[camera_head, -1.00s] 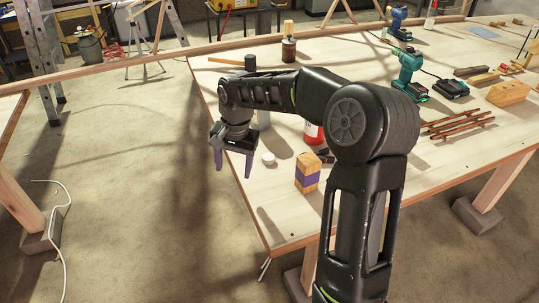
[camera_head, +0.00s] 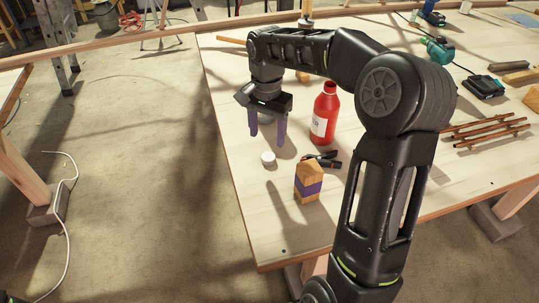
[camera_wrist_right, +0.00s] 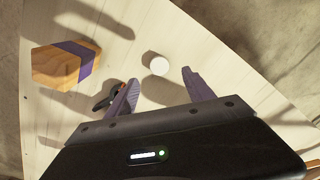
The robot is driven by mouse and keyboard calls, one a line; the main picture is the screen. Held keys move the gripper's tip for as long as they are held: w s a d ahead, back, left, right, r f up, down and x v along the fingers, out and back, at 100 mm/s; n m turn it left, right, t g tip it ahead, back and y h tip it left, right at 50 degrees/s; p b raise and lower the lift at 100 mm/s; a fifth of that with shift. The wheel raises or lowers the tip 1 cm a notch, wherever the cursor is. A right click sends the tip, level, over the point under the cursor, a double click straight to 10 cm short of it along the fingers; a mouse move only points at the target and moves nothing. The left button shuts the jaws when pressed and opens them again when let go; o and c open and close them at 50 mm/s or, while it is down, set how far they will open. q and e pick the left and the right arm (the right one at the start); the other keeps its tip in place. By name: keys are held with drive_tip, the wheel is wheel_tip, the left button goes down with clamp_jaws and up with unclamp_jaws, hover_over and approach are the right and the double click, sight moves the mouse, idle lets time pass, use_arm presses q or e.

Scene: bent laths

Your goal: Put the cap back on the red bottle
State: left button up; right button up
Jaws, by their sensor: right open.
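The white cap (camera_head: 268,158) lies on the wooden table near its left edge. It also shows in the right wrist view (camera_wrist_right: 159,66), ahead of and between my fingers. The red bottle (camera_head: 325,113) with a white label stands upright on the table, to the right of the cap; its top looks red and narrow. My right gripper (camera_head: 267,138) is open and empty, pointing down above the table, just behind the cap and left of the bottle. Its purple fingers also show in the right wrist view (camera_wrist_right: 160,86).
A wood block with a purple band (camera_head: 309,181) stands in front of the bottle. A black clamp-like tool (camera_head: 322,159) lies between them. Brown sticks (camera_head: 487,132), a teal drill (camera_head: 437,50) and a black battery (camera_head: 484,87) lie to the right. The table's front left is clear.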

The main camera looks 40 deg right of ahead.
sight(268, 156)
drive_tip(key=shift+d+f, duration=0.15)
drive_tip(key=shift+f, duration=1.2)
wheel_tip(268, 156, down, 5)
drive_tip(key=shift+r+p, duration=0.2)
drive_tip(key=shift+p, duration=0.75)
drive_tip(key=shift+f, duration=0.3)
clamp_jaws()
